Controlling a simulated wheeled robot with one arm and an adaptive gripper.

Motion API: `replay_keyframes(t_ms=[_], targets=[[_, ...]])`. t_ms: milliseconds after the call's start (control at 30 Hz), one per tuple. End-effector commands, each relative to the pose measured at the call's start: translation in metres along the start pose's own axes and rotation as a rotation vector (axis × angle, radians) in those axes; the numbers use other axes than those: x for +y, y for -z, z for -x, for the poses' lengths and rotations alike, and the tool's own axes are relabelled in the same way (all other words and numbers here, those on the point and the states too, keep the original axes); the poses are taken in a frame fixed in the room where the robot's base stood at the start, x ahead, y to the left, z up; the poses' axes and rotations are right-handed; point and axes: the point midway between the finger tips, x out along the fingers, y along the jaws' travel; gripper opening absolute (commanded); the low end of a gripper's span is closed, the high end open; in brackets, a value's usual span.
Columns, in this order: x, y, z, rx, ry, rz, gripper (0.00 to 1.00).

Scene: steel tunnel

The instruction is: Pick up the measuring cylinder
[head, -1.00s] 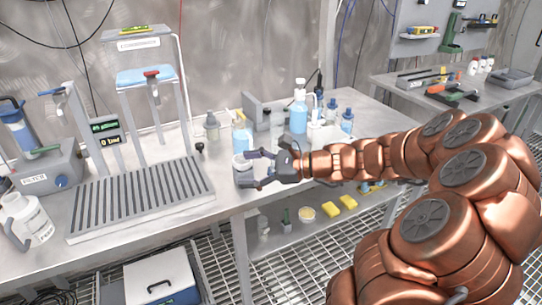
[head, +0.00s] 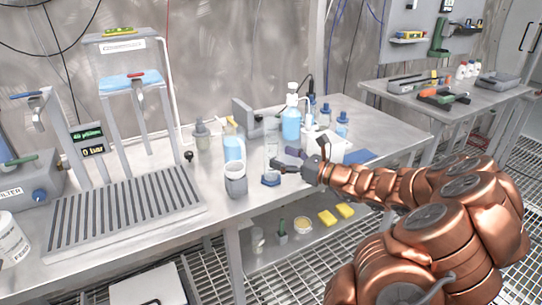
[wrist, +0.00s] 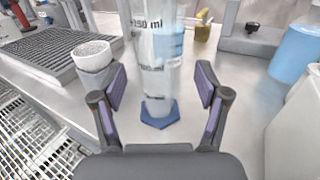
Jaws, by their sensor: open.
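The measuring cylinder (wrist: 157,75) is clear, with dark volume marks and a blue hexagonal foot. It stands upright on the steel bench. In the head view the cylinder (head: 271,150) is near the bench's front edge, just left of my gripper (head: 284,160). In the wrist view my gripper (wrist: 158,88) is open, with one finger on each side of the cylinder's lower part. A gap shows between each finger and the cylinder. The cylinder's top is cut off in the wrist view.
A grey and white cup (head: 236,180) stands close to the left of the cylinder. A slatted drain tray (head: 125,208) is further left.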

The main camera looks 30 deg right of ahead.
Motion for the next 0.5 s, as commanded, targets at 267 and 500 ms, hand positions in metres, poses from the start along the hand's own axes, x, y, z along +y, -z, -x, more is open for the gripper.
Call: replay_keyframes(t_ms=[267,500], targets=[[0.004,0.002,-0.034,0.003,-0.001,0.001,0.74],[0.004,0.002,-0.043,0.002,0.001,0.002,0.74]])
